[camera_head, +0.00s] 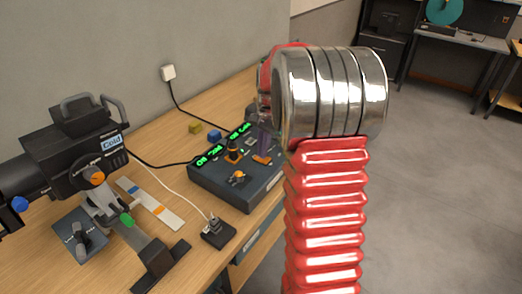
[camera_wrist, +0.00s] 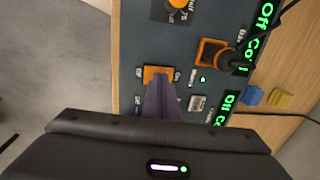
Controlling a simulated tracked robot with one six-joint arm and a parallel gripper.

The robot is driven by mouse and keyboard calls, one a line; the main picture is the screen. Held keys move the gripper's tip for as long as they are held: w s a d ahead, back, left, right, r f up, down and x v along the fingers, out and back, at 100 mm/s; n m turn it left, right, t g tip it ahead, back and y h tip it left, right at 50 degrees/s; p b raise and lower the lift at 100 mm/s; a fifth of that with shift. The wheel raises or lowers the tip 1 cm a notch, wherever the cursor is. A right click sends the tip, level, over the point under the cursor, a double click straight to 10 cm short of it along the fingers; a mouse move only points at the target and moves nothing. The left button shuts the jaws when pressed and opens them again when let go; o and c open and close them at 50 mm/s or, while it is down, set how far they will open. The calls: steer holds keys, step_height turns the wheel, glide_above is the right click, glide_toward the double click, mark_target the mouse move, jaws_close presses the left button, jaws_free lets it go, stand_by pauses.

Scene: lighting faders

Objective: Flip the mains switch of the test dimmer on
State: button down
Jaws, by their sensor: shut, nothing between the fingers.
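The dark dimmer box (camera_head: 222,185) sits on the wooden bench, with lit green displays along its back edge. In the wrist view, an orange rocker switch (camera_wrist: 156,73) on its panel (camera_wrist: 140,40) has small labels at its sides. My gripper (camera_wrist: 160,85), with its purple-grey fingers shut and empty, is right at this switch and covers its lower part. I cannot tell whether they touch, or which way the rocker is tipped. In the head view, the orange switch (camera_head: 262,159) is just below the fingers of my gripper (camera_head: 265,145), partly behind my red arm.
A grey switch (camera_wrist: 198,103) and a black lever on an orange base (camera_wrist: 212,50) are close to the fingers. An orange knob (camera_head: 238,177) is nearer the front. Blue (camera_head: 214,135) and yellow (camera_head: 195,127) blocks lie behind. A stage lamp (camera_head: 85,145) stands at left.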

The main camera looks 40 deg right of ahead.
steer(key=shift+r, duration=0.1)
step_height(320, 180, up, 14)
steer(key=w, duration=0.1)
steer(key=shift+w+a+f, duration=0.2)
steer(key=shift+w+a, duration=0.1)
steer(key=shift+w, duration=0.05)
stand_by(0.8)
steer(key=s+a+f+n+t, duration=0.1)
steer(key=s+a+n+t, duration=0.1)
steer(key=s+a+n, duration=0.5)
steer(key=s+a+f+n+t, duration=0.2)
steer(key=s+a+n, duration=0.5)
steer(key=s+a, duration=1)
steer(key=shift+a, duration=0.55)
